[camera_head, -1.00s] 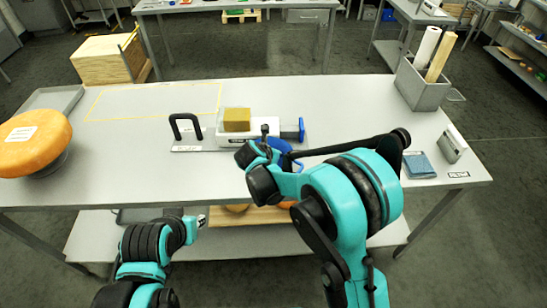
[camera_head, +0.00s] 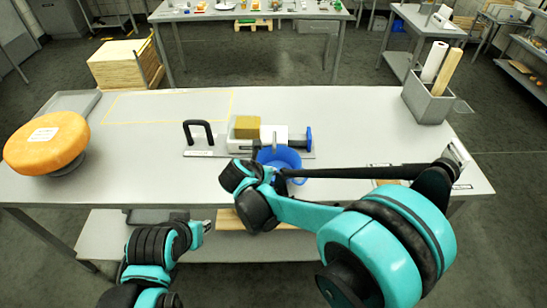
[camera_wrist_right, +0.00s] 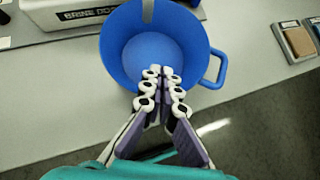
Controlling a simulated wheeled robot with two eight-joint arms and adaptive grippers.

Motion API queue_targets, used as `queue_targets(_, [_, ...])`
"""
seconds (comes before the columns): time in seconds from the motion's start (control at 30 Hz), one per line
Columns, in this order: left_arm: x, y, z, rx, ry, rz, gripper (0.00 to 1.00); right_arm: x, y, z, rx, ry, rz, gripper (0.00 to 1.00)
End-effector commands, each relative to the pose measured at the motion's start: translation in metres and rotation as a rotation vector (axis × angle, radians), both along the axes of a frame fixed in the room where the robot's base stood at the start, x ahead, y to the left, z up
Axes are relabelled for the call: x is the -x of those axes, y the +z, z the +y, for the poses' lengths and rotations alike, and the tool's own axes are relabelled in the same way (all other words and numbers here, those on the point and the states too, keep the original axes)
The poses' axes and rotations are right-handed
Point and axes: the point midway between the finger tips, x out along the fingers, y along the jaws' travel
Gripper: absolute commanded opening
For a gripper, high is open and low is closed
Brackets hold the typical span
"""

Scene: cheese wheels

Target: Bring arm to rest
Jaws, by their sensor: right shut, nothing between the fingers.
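My right arm reaches across the front of the table (camera_head: 330,103) in the head view. In the right wrist view its gripper (camera_wrist_right: 163,82) is shut and empty, its fingertips overlapping the near side of a blue cup (camera_wrist_right: 160,50) with a side handle. I cannot tell whether they touch it. The cup (camera_head: 279,158) also shows in the head view, partly hidden by my right arm. My left gripper (camera_head: 205,226) hangs low in front of the table's front edge; its fingers are too small to read.
An orange cheese wheel (camera_head: 45,143) sits on a stand at the left. A white device (camera_head: 272,136) with a yellow block (camera_head: 247,127) and a black handle (camera_head: 198,131) stand behind the cup. A grey bin (camera_head: 427,100) with rolls stands at the right.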

Motion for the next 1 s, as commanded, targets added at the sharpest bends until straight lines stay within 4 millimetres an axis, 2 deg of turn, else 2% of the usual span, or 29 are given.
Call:
queue_targets(0.23, [0.000, 0.000, 0.000, 0.000, 0.000, 0.000, 0.26, 0.002, 0.003, -0.001, -0.008, -0.008, -0.002, 0.00])
queue_targets(0.37, [0.000, 0.000, 0.000, 0.000, 0.000, 0.000, 0.26, 0.011, 0.013, -0.020, -0.113, -0.110, -0.024, 0.00])
queue_targets(0.47, [0.000, 0.000, 0.000, 0.000, 0.000, 0.000, 0.26, 0.028, 0.028, -0.049, -0.302, -0.301, -0.064, 0.00])
queue_targets(0.6, [0.000, 0.001, 0.000, 0.000, 0.000, 0.000, 0.26, 0.068, 0.049, -0.095, -0.648, -0.669, -0.142, 0.00])
queue_targets(0.7, [0.000, 0.000, 0.000, 0.000, 0.000, 0.000, 0.26, 0.100, 0.058, -0.122, -0.896, -0.953, -0.201, 0.00])
queue_targets(0.83, [0.000, 0.000, 0.000, 0.000, 0.000, 0.000, 0.26, 0.143, 0.064, -0.147, -1.207, -1.332, -0.281, 0.00])
queue_targets(1.0, [0.000, 0.000, 0.000, 0.000, 0.000, 0.000, 0.26, 0.189, 0.062, -0.165, -1.547, -1.772, -0.367, 0.00])
